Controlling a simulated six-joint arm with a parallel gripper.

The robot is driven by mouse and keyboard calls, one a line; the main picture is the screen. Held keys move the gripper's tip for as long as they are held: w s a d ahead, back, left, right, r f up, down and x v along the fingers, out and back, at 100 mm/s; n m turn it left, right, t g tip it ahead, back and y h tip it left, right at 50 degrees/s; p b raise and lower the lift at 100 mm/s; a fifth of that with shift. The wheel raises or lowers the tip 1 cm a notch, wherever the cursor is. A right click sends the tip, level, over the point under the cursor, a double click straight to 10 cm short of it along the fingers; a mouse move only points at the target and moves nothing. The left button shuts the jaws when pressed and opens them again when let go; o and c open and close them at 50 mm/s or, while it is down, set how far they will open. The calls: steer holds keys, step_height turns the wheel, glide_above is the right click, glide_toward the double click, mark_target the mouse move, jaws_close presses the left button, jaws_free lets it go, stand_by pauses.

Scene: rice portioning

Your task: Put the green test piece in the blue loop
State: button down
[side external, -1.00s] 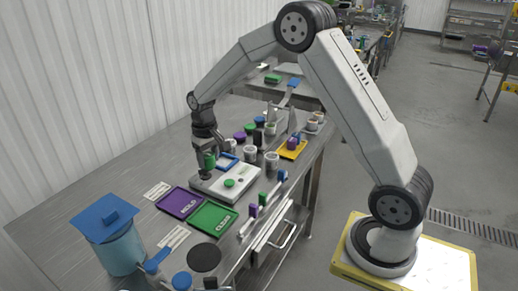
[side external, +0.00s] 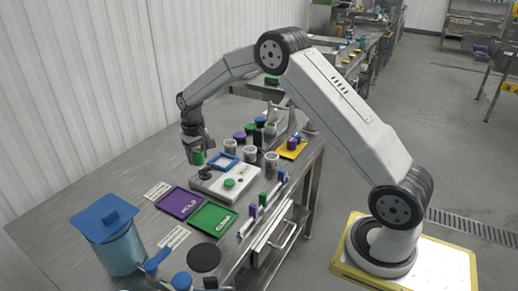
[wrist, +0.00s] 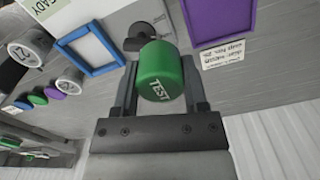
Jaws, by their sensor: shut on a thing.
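My gripper (side external: 196,157) is shut on the green test piece (side external: 198,158), a cylinder held above the bench. The piece shows its "TEST" end in the wrist view (wrist: 160,72), between the two fingers. The blue loop (side external: 215,167) is a square blue frame to the right of and slightly below the held piece in the side view. In the wrist view the blue loop (wrist: 110,43) is left of the piece. The piece is apart from the loop.
A pale device with a green button (side external: 229,183) and a dark round knob (side external: 204,173) sits below the gripper. A purple HOLD tray (side external: 180,203) and green CLEAR tray (side external: 213,218) lie nearer the camera. Several cups and caps stand to the right of the loop.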

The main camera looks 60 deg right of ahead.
steer(key=w, duration=0.1)
steer(key=w+f, duration=0.1)
steer(key=w, duration=0.2)
steer(key=shift+d+f, duration=0.25)
steer(key=shift+f, duration=0.15)
glide_above(185, 179)
steer(key=shift+s+f, duration=0.2)
steer(key=shift+f, duration=1.1)
steer(key=shift+s+f, duration=0.15)
steer(key=shift+f, duration=1.1)
steer(key=shift+f, duration=0.1)
steer(key=shift+w+f, duration=0.25)
steer(key=shift+f, duration=1.55)
steer(key=shift+f, duration=0.15)
steer(key=shift+c, duration=0.6)
jaws_free()
